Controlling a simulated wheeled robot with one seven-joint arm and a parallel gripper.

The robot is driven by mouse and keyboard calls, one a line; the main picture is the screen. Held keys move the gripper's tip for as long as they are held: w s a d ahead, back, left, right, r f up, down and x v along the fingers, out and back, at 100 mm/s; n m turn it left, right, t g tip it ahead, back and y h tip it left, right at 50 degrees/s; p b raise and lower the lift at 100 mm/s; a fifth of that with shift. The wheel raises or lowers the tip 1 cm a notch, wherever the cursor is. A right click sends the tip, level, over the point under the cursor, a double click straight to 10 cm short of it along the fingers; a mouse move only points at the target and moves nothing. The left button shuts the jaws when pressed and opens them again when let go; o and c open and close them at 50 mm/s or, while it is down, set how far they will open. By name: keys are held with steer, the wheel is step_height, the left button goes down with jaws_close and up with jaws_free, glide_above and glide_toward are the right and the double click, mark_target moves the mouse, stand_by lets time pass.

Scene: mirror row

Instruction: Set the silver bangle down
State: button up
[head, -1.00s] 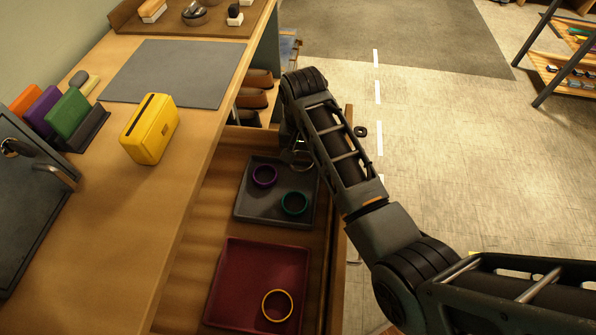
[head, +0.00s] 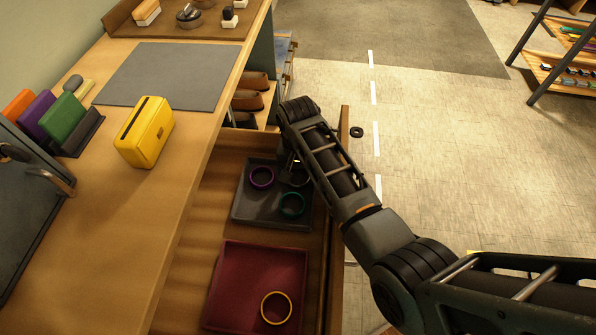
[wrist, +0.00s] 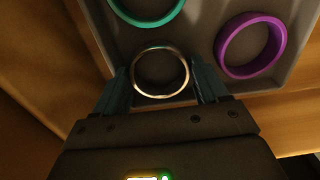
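The silver bangle (wrist: 160,95) lies between the two fingers of my gripper (wrist: 160,82) in the wrist view, with a finger against each side. In the head view the silver bangle (head: 300,178) is partly hidden by my arm, low over the right part of the grey tray (head: 262,213). I cannot tell whether it touches the tray floor. A purple bangle (head: 262,177) and a teal bangle (head: 292,204) lie in the same tray; the purple one (wrist: 250,45) and the teal one (wrist: 145,22) also show in the wrist view.
The trays sit in an open drawer (head: 195,250) below the counter. A dark red tray (head: 240,270) nearer holds a yellow bangle (head: 276,308). On the counter are a yellow box (head: 146,132), a grey mat (head: 165,75) and a rack of coloured cases (head: 85,135).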

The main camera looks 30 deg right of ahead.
steer(key=o, duration=0.4)
steer(key=shift+c, duration=0.2)
step_height(320, 180, up, 12)
steer(key=shift+r, duration=0.15)
stand_by(0.4)
